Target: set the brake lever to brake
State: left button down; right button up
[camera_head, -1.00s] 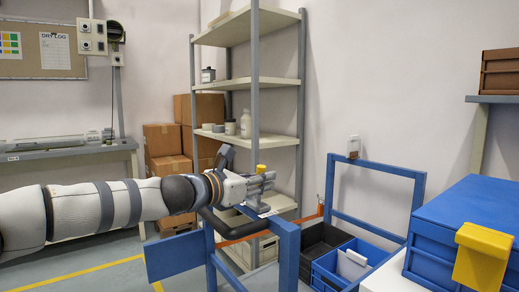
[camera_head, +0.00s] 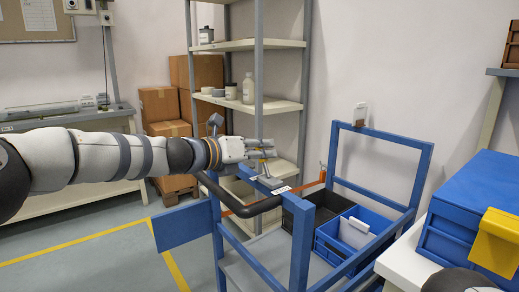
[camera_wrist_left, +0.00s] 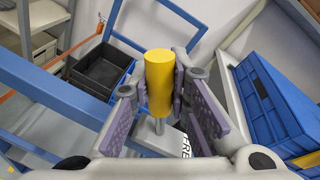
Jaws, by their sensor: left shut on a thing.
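The brake lever has a yellow cylindrical grip (camera_wrist_left: 160,80) on a thin metal shaft (camera_wrist_left: 159,126). In the head view, the lever's mount (camera_head: 270,182) sits on the top rail of the blue cart (camera_head: 301,235). My left gripper (camera_head: 268,148) reaches in from the left and is shut on the lever. In the left wrist view, its purple pads stand on either side of the grip. A white label (camera_wrist_left: 190,142) at the lever's base shows part of the word "FREE"; the rest is hidden. My right gripper is out of view.
A dark push handle (camera_head: 240,208) and orange bar (camera_head: 310,187) are near the lever. The cart holds a black bin (camera_head: 327,204) and a blue bin (camera_head: 325,245). A shelf (camera_head: 262,45) stands behind; a blue crate (camera_head: 487,190) is at right.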

pick_arm(q)
jog(key=shift+r, duration=0.6)
jog(key=c, duration=1.7)
grip_release()
jog(key=shift+w, duration=0.1)
jog(key=shift+o, duration=1.1)
jog(key=shift+d+f, duration=0.15)
jog(key=shift+f, duration=0.25)
jog(key=v, duration=1.2)
